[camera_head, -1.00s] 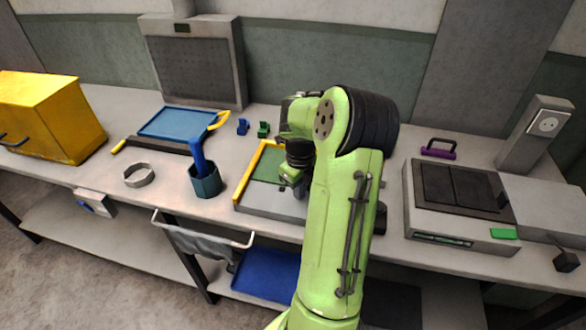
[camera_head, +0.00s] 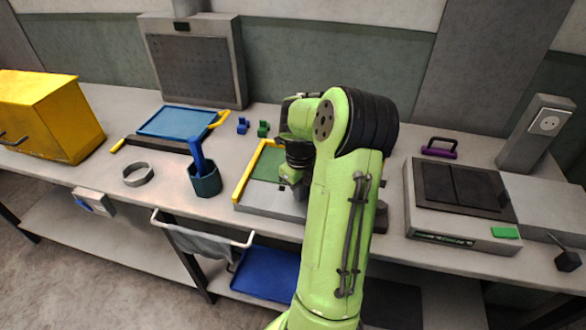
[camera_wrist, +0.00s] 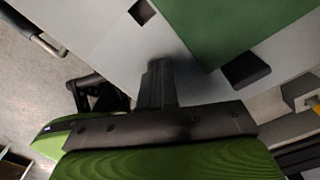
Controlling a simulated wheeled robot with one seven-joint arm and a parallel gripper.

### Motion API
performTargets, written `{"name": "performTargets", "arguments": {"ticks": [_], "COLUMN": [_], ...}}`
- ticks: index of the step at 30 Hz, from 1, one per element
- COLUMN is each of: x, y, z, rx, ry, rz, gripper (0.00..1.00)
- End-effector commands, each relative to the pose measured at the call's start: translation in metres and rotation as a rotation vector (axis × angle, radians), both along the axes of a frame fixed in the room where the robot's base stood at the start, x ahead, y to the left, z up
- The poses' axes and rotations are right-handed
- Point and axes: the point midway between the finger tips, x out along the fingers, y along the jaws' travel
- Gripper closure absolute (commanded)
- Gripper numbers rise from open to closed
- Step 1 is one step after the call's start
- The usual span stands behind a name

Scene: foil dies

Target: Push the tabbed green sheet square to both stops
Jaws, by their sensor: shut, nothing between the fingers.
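The green sheet (camera_head: 266,166) lies on a grey plate (camera_head: 272,207) on the bench, partly hidden by my arm. Yellow stop bars (camera_head: 246,179) run along the plate's left and back sides. In the wrist view a corner of the green sheet (camera_wrist: 240,28) points toward my gripper (camera_wrist: 158,82), whose fingers are together and empty. The fingers are over the grey plate, apart from the sheet in the picture; their height is unclear. A dark square block (camera_wrist: 246,70) sits at the sheet's edge; I cannot tell whether it is the tab.
A dark teal cup (camera_head: 206,182) with a blue tool stands left of the plate. Small blue (camera_head: 242,126) and green (camera_head: 263,129) pieces stand behind it. A grey machine (camera_head: 462,200) is right of my arm. A dark square opening (camera_wrist: 141,12) shows in the wrist view.

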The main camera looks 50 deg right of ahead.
Motion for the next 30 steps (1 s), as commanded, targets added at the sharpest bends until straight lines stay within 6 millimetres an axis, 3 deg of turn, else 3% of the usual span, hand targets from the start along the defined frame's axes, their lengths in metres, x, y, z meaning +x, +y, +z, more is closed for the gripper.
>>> {"name": "performTargets", "arguments": {"ticks": [17, 30], "x": [0.000, 0.007], "y": [0.000, -0.014], "z": [-0.003, -0.002], "rx": [0.000, 0.002], "ry": [0.000, -0.001], "rz": [0.001, 0.000], "gripper": [1.00, 1.00]}}
